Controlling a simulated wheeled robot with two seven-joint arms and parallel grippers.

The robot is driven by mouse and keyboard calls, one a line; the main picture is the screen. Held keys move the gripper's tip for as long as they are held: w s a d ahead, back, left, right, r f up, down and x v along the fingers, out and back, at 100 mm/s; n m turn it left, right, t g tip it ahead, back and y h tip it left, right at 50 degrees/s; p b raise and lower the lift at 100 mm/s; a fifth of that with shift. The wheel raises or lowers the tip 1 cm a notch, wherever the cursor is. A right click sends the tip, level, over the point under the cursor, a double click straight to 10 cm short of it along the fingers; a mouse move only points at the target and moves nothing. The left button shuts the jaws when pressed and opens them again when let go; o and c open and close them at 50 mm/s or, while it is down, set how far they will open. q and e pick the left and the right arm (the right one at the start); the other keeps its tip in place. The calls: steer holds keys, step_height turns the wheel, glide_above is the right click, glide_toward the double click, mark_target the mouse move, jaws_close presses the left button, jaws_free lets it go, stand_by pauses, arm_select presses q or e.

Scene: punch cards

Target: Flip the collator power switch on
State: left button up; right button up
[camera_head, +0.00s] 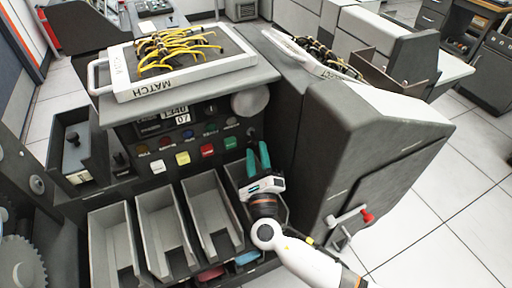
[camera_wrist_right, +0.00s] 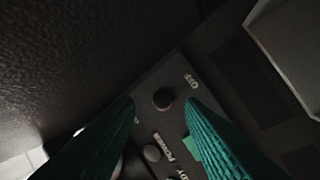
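The collator's dark control panel (camera_head: 165,150) is on its front. My right gripper (camera_head: 257,147) is at the panel's right end with its teal fingers pointing into it. In the right wrist view the power switch (camera_wrist_right: 163,98) shows as a dark round knob end on a plate lettered OFF and POWER. The open fingers of my right gripper (camera_wrist_right: 160,104) stand on either side of it with gaps; I cannot tell its exact lever position. In the head view the gripper hides the switch. My left gripper is not in view.
White, yellow, red and green buttons (camera_head: 207,151) sit left of the gripper. Grey card bins (camera_head: 166,230) stand below. The collator's dark side housing (camera_head: 355,125) rises close on the right, with a red-tipped crank (camera_head: 367,216). A MATCH-labelled plugboard (camera_head: 190,88) lies on top.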

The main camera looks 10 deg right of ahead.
mark_target(254, 138)
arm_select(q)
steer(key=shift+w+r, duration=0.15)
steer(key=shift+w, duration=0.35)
arm_select(e)
steer(key=shift+x, duration=1.1)
steer(key=shift+f, duration=0.15)
